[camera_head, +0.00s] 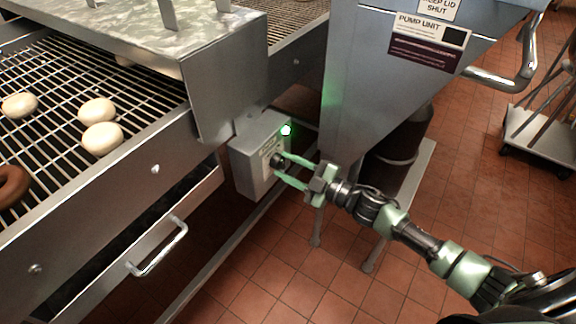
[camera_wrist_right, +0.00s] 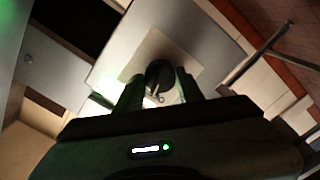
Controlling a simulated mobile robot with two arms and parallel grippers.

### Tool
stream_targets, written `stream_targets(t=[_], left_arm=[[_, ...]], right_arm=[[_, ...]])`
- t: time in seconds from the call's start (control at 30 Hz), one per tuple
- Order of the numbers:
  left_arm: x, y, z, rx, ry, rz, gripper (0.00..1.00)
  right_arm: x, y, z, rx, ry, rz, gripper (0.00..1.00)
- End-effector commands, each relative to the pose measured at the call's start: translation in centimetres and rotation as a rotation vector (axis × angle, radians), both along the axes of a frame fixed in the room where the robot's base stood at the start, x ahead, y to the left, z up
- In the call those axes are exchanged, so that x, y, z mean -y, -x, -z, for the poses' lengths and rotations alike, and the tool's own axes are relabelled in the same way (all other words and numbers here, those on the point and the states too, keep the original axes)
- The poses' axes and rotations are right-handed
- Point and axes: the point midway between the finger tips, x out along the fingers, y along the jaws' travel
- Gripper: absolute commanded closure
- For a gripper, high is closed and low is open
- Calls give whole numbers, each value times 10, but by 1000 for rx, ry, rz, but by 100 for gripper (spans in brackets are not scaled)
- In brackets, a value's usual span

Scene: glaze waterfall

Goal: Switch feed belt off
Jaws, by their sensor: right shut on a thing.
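A grey switch box (camera_head: 252,148) is mounted on the side of the conveyor, with a lit green lamp (camera_head: 286,130) at its top right corner. A dark round knob (camera_head: 277,160) sits on its front plate. My right gripper (camera_head: 283,168) reaches in from the right with its green fingers on either side of the knob, shut on it. In the right wrist view the knob (camera_wrist_right: 159,75) sits between the two dark fingers, in front of a pale label plate (camera_wrist_right: 190,62). The knob's exact turn position is hard to read. My left gripper is not in view.
The wire belt (camera_head: 60,75) at left carries several pale dough rounds (camera_head: 97,111) and a brown ring (camera_head: 12,185). A drawer handle (camera_head: 158,248) sticks out below. The grey pump unit (camera_head: 385,75) stands close behind my right gripper. Tiled floor (camera_head: 290,275) is open in front.

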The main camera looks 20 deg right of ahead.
Motion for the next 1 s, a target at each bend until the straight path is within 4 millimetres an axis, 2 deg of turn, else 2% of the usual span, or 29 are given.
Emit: stream_targets(t=[0.4,1.0], left_arm=[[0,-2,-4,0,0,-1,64],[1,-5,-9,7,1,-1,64]], right_arm=[[0,1,1,150,195,0,100],[0,1,1,188,244,-1,100]])
